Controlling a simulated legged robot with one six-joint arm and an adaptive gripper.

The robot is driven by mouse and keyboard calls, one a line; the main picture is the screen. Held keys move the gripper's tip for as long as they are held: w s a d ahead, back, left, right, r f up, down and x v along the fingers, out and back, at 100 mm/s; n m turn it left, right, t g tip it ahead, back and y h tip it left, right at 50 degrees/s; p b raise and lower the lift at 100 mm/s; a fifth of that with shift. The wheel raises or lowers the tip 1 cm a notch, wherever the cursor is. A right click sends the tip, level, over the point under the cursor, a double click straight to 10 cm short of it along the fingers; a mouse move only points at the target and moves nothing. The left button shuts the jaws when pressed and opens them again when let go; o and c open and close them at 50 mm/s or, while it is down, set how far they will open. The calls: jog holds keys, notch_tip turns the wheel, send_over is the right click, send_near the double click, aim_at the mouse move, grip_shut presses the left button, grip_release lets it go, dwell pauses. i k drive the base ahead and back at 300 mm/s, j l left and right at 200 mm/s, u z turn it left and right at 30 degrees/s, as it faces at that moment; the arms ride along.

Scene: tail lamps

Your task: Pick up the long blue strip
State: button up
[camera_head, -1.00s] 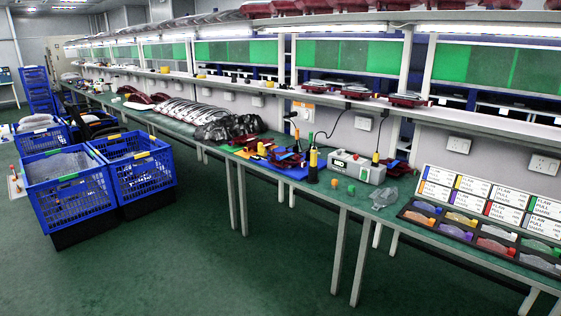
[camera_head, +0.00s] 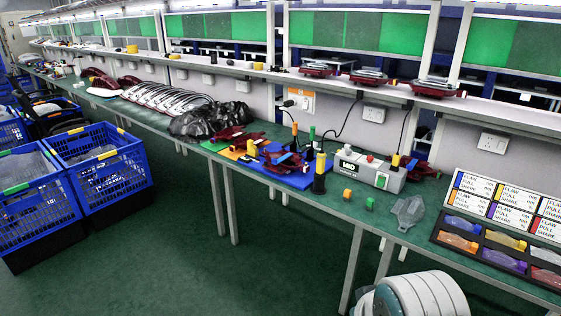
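A blue strip-like piece (camera_head: 287,157) shows among the dark red lamp parts on the green bench; it is too small to tell its exact shape. It lies above a blue mat (camera_head: 295,180). Another small blue piece (camera_head: 411,164) shows by the red part right of the grey tester box. I cannot tell which of these is the long blue strip. My gripper is not in view; only a white rounded link of my arm shows at the bottom right.
The bench (camera_head: 335,206) holds a grey tester box (camera_head: 367,170), a black-and-yellow bottle (camera_head: 320,173), orange and green blocks, and a clear piece (camera_head: 408,211). A dark tray (camera_head: 478,246) of coloured bags stands right. Blue crates (camera_head: 105,170) stand left; the floor between is clear.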

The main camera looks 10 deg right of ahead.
aim_at(275, 161)
jog(key=i+j, duration=0.1)
jog(key=i, duration=0.4)
jog(key=i+j+z, duration=0.1)
jog(key=i, duration=0.35)
jog(key=i+j, duration=0.15)
jog(key=i, duration=0.35)
jog(key=i+j+z, duration=0.1)
jog(key=i, duration=0.4)
jog(key=i+j, duration=0.2)
jog(key=i, duration=0.25)
jog(key=i+j+z, duration=0.1)
jog(key=i, duration=0.4)
jog(key=j, duration=0.1)
